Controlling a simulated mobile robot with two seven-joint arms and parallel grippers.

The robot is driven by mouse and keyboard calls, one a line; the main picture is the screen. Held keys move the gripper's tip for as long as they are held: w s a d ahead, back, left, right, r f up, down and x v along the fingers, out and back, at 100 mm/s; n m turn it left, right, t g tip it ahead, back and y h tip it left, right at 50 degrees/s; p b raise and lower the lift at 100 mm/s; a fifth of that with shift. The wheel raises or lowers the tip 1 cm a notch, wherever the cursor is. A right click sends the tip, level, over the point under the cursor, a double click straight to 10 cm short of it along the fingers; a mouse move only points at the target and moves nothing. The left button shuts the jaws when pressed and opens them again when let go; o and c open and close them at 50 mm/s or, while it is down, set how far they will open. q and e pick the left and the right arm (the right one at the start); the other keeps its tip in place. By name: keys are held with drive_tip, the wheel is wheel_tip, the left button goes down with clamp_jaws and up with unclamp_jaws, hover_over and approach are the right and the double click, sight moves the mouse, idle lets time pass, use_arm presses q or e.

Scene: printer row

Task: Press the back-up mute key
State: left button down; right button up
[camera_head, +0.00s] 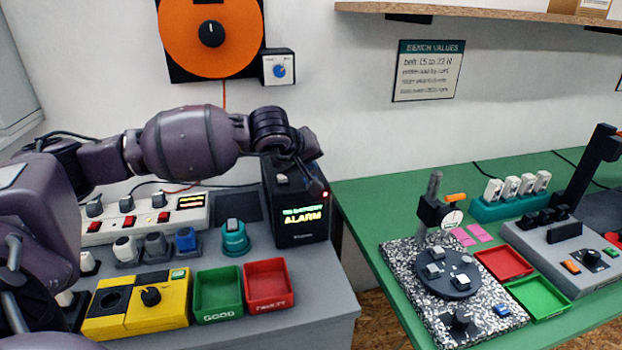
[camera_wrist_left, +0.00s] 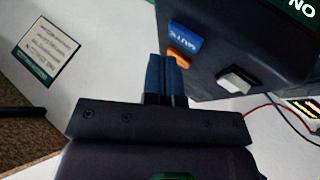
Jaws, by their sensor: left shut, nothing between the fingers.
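The back-up unit is a black box (camera_head: 300,215) at the bench's right end, with a lit screen reading ALARM. In the left wrist view its top (camera_wrist_left: 212,62) carries a blue MUTE label (camera_wrist_left: 187,37), an orange key (camera_wrist_left: 179,58) beside it and a separate pale key (camera_wrist_left: 236,79). The pale key also shows in the head view (camera_head: 281,179). My left gripper (camera_wrist_left: 166,58) is shut and empty, its fingertips overlapping the orange key's edge in this view. Whether they touch it cannot be told. In the head view the left gripper (camera_head: 318,188) hangs over the box's right side. The right gripper is not in view.
A green bin (camera_head: 218,310) and a red bin (camera_head: 268,300) stand in front of the box, with a teal knob unit (camera_head: 234,240) to its left. A yellow tester (camera_head: 170,318) lies further left. The green table (camera_head: 372,200) is across a gap to the right.

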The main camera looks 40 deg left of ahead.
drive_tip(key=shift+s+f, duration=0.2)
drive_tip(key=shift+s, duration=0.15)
use_arm(q)
drive_tip(key=shift+f, duration=0.2)
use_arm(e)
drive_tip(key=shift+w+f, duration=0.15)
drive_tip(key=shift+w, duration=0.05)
use_arm(q)
drive_tip(key=shift+f+b, duration=0.25)
drive_tip(key=shift+b, duration=0.2)
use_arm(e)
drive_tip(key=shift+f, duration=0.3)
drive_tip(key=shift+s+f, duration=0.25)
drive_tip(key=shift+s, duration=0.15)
